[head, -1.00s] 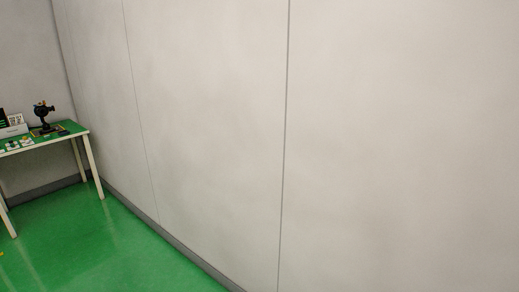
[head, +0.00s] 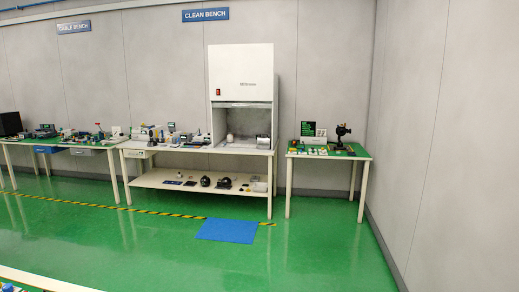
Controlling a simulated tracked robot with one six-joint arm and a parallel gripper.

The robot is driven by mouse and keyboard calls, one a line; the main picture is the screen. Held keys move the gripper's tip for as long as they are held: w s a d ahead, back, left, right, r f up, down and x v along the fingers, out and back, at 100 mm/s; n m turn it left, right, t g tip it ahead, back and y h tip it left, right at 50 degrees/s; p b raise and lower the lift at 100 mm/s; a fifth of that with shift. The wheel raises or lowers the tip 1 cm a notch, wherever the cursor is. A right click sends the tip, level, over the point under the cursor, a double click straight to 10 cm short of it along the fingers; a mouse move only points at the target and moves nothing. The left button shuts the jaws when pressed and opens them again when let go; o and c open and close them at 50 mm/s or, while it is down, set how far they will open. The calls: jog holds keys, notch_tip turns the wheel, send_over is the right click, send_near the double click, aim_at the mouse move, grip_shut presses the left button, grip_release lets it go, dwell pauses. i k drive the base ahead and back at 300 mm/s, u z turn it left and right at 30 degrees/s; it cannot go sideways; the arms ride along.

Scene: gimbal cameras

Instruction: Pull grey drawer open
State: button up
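A small grey drawer (head: 83,152) hangs under the top of the green-topped bench (head: 62,141) on the left, across the room. It looks shut, but it is too small to be sure. A blue drawer (head: 46,149) hangs to its left under the same bench. My gripper is not in view.
The clean bench table (head: 185,149), with a tall white cabinet (head: 241,78), stands right of that bench. A smaller green-topped table (head: 327,154) stands near the right corner. A blue mat (head: 227,231) lies on the floor. A white edge (head: 45,281) shows at the lower left. Open green floor lies between.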

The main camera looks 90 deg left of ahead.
aim_at(88, 149)
jog(key=u, duration=3.2)
jog(key=i, duration=2.05)
